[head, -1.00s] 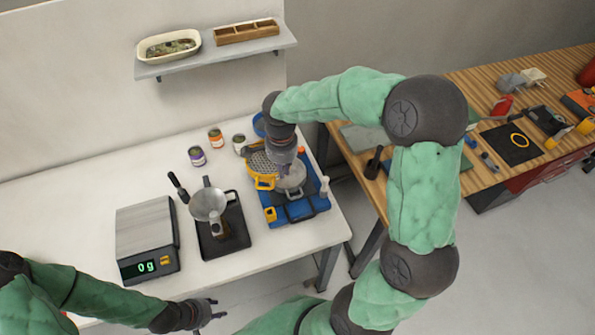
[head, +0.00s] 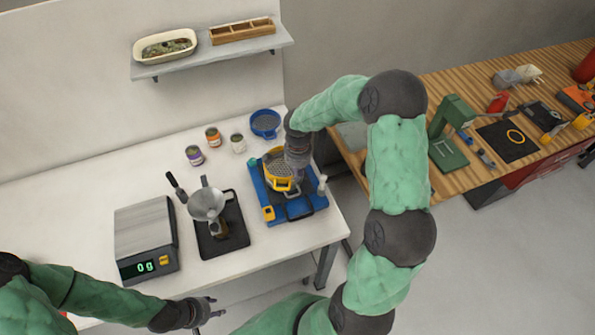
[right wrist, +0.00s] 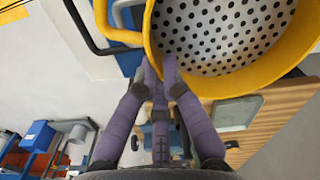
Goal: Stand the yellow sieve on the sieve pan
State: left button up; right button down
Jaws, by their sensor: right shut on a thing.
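The yellow sieve (head: 281,176) has a perforated grey floor and a yellow handle. It is over the blue tray (head: 266,207) at the right of the white table. My right gripper (head: 297,172) is at its right rim. In the right wrist view my right fingertips (right wrist: 160,75) are shut on the rim of the yellow sieve (right wrist: 215,85). The silver sieve pan is hidden by the sieve and gripper, so I cannot tell whether the sieve touches it. My left gripper (head: 207,310) is open and empty in front of the table.
A blue sieve (head: 265,123) lies behind the tray. Several small cans (head: 213,137) stand at the back. A silver funnel-shaped vessel (head: 206,204) on a black stand and a scale (head: 146,240) reading 0 g are to the left. A wooden workbench (head: 470,95) is at right.

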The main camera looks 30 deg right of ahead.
jog(key=shift+r, duration=0.1)
jog(key=shift+f+b, duration=0.4)
jog(key=shift+b, duration=0.05)
jog(key=shift+f+b, duration=0.25)
jog(key=shift+b, duration=0.05)
jog(key=c, duration=1.4)
grip_release()
jog(key=shift+r, duration=0.1)
